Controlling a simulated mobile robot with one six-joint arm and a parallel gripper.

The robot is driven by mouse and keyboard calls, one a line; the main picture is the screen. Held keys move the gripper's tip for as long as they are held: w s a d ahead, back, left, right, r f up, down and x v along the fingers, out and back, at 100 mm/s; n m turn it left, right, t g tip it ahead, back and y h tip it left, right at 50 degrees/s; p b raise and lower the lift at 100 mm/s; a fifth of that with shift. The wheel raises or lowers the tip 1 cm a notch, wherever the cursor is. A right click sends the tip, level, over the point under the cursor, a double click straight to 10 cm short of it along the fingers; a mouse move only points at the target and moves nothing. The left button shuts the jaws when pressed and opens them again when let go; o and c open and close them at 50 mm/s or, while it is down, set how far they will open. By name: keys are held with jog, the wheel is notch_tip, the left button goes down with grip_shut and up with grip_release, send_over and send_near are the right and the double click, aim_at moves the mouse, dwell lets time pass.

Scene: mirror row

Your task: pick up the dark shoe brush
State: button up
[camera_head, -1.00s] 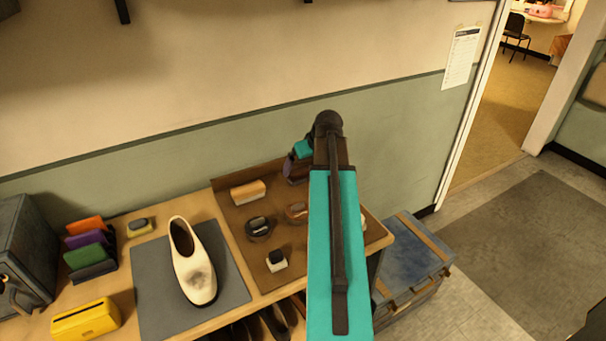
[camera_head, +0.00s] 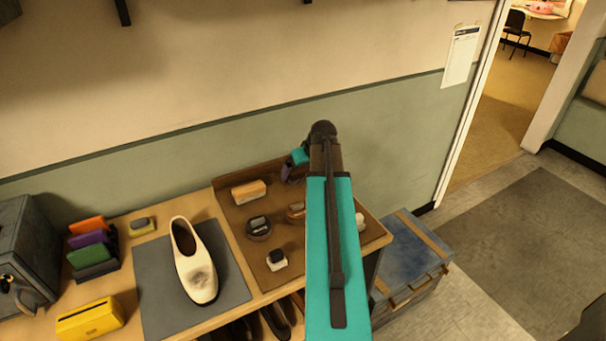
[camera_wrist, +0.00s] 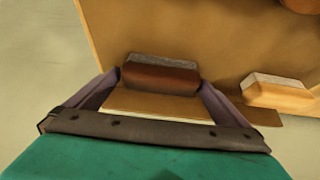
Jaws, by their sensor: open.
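The dark shoe brush (camera_wrist: 160,75) has a reddish-brown body and a grey bristle strip. In the wrist view it lies near the edge of the brown tray (camera_wrist: 215,35). My gripper (camera_wrist: 161,80) is open, with one purple finger by each end of the brush; I cannot tell whether either touches it. In the head view my gripper (camera_head: 287,172) is low at the back of the tray (camera_head: 232,222), and I cannot make out the dark brush there, behind the gripper and arm.
A lighter tan brush (camera_wrist: 282,95) lies close beside the gripper, also in the head view (camera_head: 248,192). Several tins and a small jar (camera_head: 277,260) share the tray. A white shoe (camera_head: 196,262) stands on a grey mat (camera_head: 150,285). A wall rises behind; a blue chest (camera_head: 412,255) stands right.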

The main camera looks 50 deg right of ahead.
aim_at(303, 169)
jog(key=shift+c, duration=0.3)
jog(key=c, duration=0.9)
jog(key=shift+r, duration=0.1)
jog(key=shift+r+b, duration=1.25)
jog(key=shift+r, duration=3.7)
jog(key=o, duration=0.5)
jog(key=c, duration=0.4)
jog(key=shift+o, duration=0.2)
jog(key=shift+s+f, duration=0.1)
jog(key=shift+s, duration=0.05)
